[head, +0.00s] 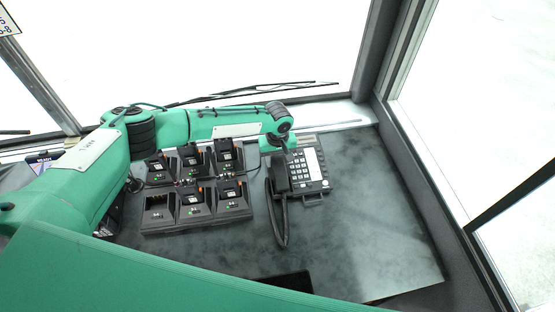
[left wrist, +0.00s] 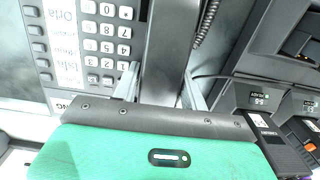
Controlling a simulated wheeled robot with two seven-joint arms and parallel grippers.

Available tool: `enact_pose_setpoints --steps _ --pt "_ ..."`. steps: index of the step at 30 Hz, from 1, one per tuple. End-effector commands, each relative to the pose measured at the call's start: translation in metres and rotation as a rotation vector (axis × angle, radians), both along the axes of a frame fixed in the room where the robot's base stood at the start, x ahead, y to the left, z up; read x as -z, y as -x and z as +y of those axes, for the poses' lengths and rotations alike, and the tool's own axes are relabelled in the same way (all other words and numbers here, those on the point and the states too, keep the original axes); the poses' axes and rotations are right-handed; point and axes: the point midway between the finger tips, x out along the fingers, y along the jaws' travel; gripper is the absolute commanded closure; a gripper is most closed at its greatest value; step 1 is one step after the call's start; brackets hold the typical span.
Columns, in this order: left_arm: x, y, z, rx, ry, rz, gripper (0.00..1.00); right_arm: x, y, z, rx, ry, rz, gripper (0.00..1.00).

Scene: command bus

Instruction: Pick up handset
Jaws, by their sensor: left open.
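The dark handset (head: 279,174) lies on the left side of the desk phone (head: 309,168), whose white keypad and label panel face up. In the left wrist view the handset (left wrist: 172,50) runs between the two fingers of my left gripper (left wrist: 162,85), one finger on each side of it. The gripper is open, and I cannot tell whether either finger touches the handset. In the head view my left wrist (head: 277,130) hangs over the far end of the phone and hides that end of the handset. My right gripper is in neither view.
Charger docks (head: 196,203) with several radios stand in two rows just left of the phone. The coiled cord (head: 281,228) loops toward the front of the desk. The dark desk top (head: 370,220) is clear to the right. Windows and a window post (head: 376,60) bound the far side.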

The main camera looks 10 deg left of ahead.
Motion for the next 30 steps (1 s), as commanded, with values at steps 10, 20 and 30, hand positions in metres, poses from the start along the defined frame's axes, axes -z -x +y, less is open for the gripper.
enact_pose_setpoints --steps 10,20,30 --pt "-0.001 0.000 0.000 0.000 0.000 0.000 0.89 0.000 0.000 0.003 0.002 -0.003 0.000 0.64" --pt "-0.012 -0.001 0.000 -0.001 0.003 -0.001 0.89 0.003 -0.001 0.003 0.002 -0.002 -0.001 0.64" --pt "-0.081 -0.001 0.000 0.001 0.003 -0.003 0.89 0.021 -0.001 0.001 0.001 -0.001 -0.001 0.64"
